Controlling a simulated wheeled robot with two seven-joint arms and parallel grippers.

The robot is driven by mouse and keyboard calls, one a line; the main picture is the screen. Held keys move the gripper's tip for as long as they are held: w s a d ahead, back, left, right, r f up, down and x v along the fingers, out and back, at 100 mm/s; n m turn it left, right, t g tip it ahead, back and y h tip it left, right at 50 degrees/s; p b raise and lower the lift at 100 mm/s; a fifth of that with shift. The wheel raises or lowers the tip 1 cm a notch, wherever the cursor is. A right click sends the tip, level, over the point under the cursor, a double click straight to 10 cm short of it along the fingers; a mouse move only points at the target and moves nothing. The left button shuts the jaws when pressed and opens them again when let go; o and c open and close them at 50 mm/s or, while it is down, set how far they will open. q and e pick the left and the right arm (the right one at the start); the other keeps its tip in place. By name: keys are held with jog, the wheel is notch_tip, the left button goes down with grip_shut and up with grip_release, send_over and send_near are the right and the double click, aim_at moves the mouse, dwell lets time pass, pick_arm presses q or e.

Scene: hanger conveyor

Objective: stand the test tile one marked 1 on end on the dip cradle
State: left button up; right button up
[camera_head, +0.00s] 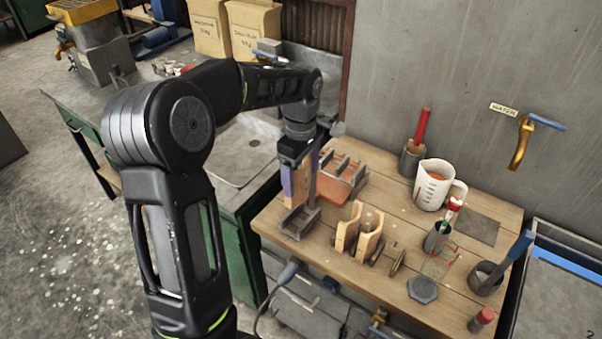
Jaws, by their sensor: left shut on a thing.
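My left arm reaches in from the left, and my left gripper (301,183) points down over the left part of the wooden bench. It is shut on a tan upright piece (303,187), which I take to be the test tile; its mark cannot be read. The tile's lower end is close above or at a small grey metal cradle (299,222); I cannot tell whether they touch. A grey rack (343,174) with reddish-brown tiles stands just right of and behind the gripper. My right gripper is out of view.
A two-pronged wooden holder (358,232) stands right of the cradle. Farther right are a white measuring jug (433,188), a grey cup with a red-handled tool (411,159), a dark hexagonal piece (422,290) and a dark pot (486,278). The bench's front edge is clear.

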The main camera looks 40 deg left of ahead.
pick_arm(q)
jog(key=shift+f, duration=0.1)
jog(key=shift+f+b, duration=2.65)
jog(key=shift+f, duration=2.35)
jog(key=o, duration=1.6)
jog(key=shift+c, duration=0.2)
